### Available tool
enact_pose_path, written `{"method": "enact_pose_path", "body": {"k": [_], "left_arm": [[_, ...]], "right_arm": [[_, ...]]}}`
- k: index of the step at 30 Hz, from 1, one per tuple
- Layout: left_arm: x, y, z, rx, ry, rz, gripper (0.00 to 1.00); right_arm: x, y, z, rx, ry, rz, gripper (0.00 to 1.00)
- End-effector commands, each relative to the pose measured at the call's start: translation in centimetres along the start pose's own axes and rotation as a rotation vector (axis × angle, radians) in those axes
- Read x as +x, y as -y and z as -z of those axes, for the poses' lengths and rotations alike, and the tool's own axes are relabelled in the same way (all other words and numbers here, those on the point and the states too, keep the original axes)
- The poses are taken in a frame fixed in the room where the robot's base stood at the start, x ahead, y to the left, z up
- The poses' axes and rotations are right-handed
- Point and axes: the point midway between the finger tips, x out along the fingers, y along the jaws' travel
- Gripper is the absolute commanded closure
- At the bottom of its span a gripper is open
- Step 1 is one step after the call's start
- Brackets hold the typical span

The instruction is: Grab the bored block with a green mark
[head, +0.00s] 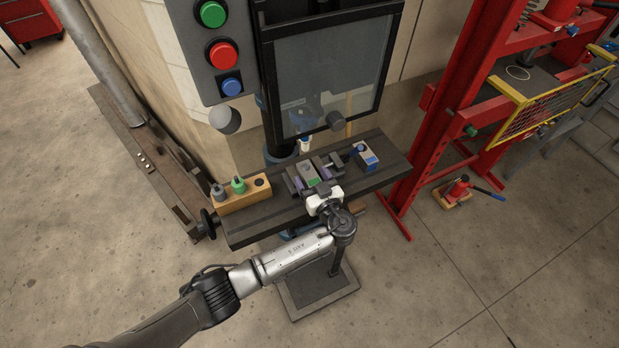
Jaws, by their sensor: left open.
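A grey block (306,169) with a green mark sits in a dark vise (292,183) with purple jaw faces, in the middle of the dark machine table. The arm of my left gripper (320,188) comes in from the lower left. The gripper is open, at the near side of the block, with its white body over the table's front edge. The fingertips are small and dark here, and I cannot tell whether they touch the block. The block's bore is too small to make out. My right gripper is not in view.
A wooden holder (243,197) with a grey and a green bottle stands at the left. The machine's clear guard (328,80) hangs behind the vise. A red press frame (450,100) stands at the right.

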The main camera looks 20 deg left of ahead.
Motion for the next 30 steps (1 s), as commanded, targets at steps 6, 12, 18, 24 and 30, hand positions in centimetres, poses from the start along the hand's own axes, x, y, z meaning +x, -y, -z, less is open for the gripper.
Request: {"method": "enact_pose_path", "body": {"k": [6,12,18,24,30], "left_arm": [[-0.02,0.0,0.02,0.0,0.0,0.0,0.41],[-0.04,-0.01,0.02,0.0,0.0,0.0,0.6],[-0.04,-0.01,0.02,0.0,0.0,0.0,0.79],[-0.03,-0.04,0.13,-0.002,-0.002,0.0,0.94],[-0.03,-0.04,0.19,-0.002,-0.001,0.0,0.94]], "right_arm": [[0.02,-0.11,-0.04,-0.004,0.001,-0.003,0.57],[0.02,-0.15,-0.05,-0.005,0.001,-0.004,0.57],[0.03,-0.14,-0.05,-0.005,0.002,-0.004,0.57],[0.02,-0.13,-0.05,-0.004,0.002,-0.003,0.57],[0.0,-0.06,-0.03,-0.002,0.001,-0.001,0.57]]}}
